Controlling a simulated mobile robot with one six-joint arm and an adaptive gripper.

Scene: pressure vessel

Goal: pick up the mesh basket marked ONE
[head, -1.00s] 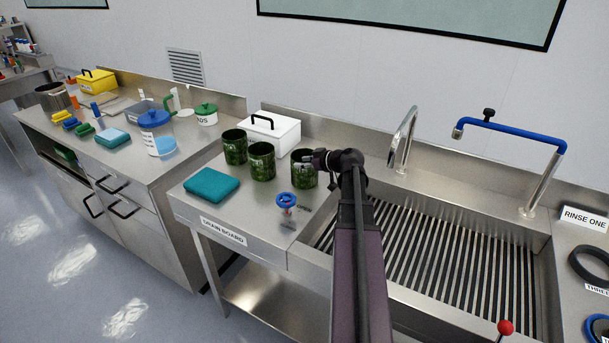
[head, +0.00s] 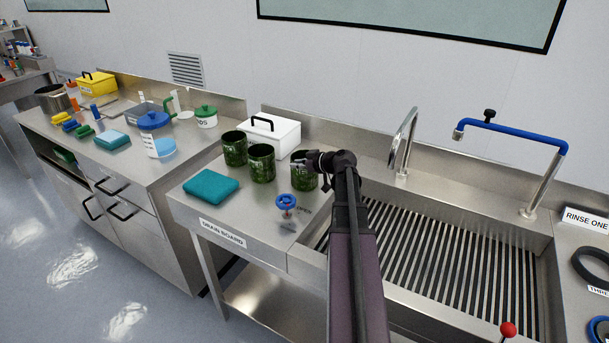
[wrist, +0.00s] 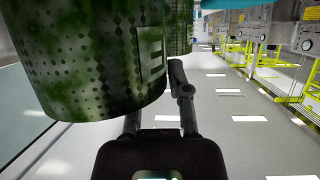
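Three green patterned mesh baskets stand upright on the drain board (head: 205,210): a left one (head: 235,148), a middle one (head: 262,163) and a right one (head: 304,180). My gripper (head: 307,163) is at the upper part of the right basket and partly covers it in the head view. In the wrist view a green basket (wrist: 90,60) fills the upper left, with a pale raised mark I cannot read surely. My gripper's fingers (wrist: 158,95) are apart; one is partly hidden by the basket, the other stands along its right side. Contact is unclear. I cannot read ONE on any basket.
A white box with a black handle (head: 272,134) stands close behind the baskets. A teal cloth (head: 211,187) lies to their left, and a blue valve handle (head: 286,202) is in front. The slatted sink (head: 440,255) and blue-armed faucet (head: 515,132) are to the right.

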